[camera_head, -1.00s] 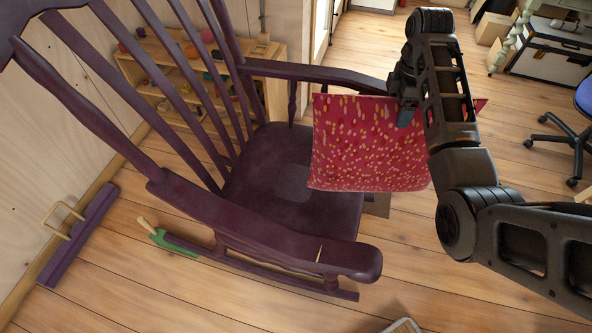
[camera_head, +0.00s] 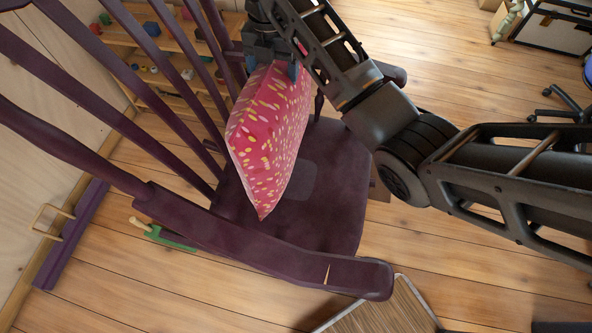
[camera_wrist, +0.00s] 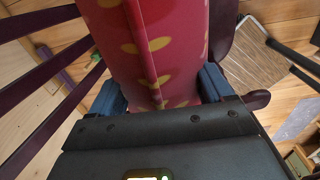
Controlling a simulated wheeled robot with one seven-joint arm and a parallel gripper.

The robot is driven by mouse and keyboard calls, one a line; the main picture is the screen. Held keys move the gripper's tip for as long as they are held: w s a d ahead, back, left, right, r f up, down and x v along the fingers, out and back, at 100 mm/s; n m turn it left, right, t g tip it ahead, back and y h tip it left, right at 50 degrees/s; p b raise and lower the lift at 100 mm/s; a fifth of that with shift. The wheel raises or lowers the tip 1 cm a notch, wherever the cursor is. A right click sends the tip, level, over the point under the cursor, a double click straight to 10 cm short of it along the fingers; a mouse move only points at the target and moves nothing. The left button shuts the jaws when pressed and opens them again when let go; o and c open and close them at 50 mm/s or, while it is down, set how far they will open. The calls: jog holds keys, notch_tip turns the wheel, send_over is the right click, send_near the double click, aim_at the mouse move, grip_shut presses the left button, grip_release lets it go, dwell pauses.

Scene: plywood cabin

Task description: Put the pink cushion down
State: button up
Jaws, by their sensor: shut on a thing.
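The pink cushion (camera_head: 268,135), red-pink with yellow spots, hangs upright over the seat of the dark purple rocking chair (camera_head: 330,190), near the back slats. My gripper (camera_head: 272,66) is shut on its top edge. In the wrist view the cushion (camera_wrist: 160,50) fills the middle between the blue fingers of my gripper (camera_wrist: 158,92). The cushion's lower corner is low over the seat; I cannot tell whether it touches. My arm hides part of the chair's far armrest.
A wooden shelf (camera_head: 165,75) with small colourful objects stands behind the chair. A green-and-wood tool (camera_head: 165,236) lies on the floor beside the chair. A purple bar with a handle (camera_head: 72,235) lies along the wall. The front of the seat is clear.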

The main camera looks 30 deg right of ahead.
notch_tip(320, 180, down, 10)
jog(key=p, duration=0.1)
jog(key=shift+w+a, duration=0.15)
jog(key=shift+a, duration=0.15)
dwell(0.3)
jog(key=o, duration=1.8)
notch_tip(320, 180, up, 12)
jog(key=shift+r+p, duration=0.1)
jog(key=shift+p, duration=0.2)
